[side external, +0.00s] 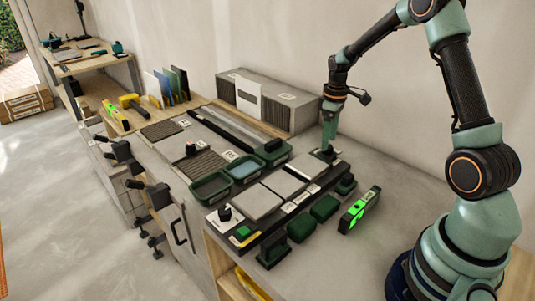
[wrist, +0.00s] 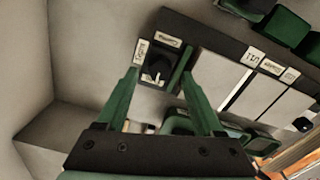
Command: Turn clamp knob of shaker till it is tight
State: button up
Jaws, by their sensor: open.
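The shaker appears to be the long black-framed unit (side external: 262,238) with pale flat plates on the worktop. A round black knob (wrist: 157,70) sits in a dark housing at its end, with small white labels beside it; I cannot read them clearly. In the wrist view, my gripper (wrist: 160,74) is open, its two green fingers on either side of the knob, with apparent gaps. I cannot tell whether either finger touches it. In the side view, my gripper (side external: 327,152) points down at the unit's far end and hides the knob there.
Green bins (side external: 211,187) stand behind the unit. Dark green blocks (side external: 325,208) and a level with a bright green face (side external: 360,210) lie in front. A grey vented box (side external: 268,98) stands against the wall. Bare worktop (side external: 400,185) lies right of the level.

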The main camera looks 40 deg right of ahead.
jog(key=shift+f, duration=1.35)
grip_shut()
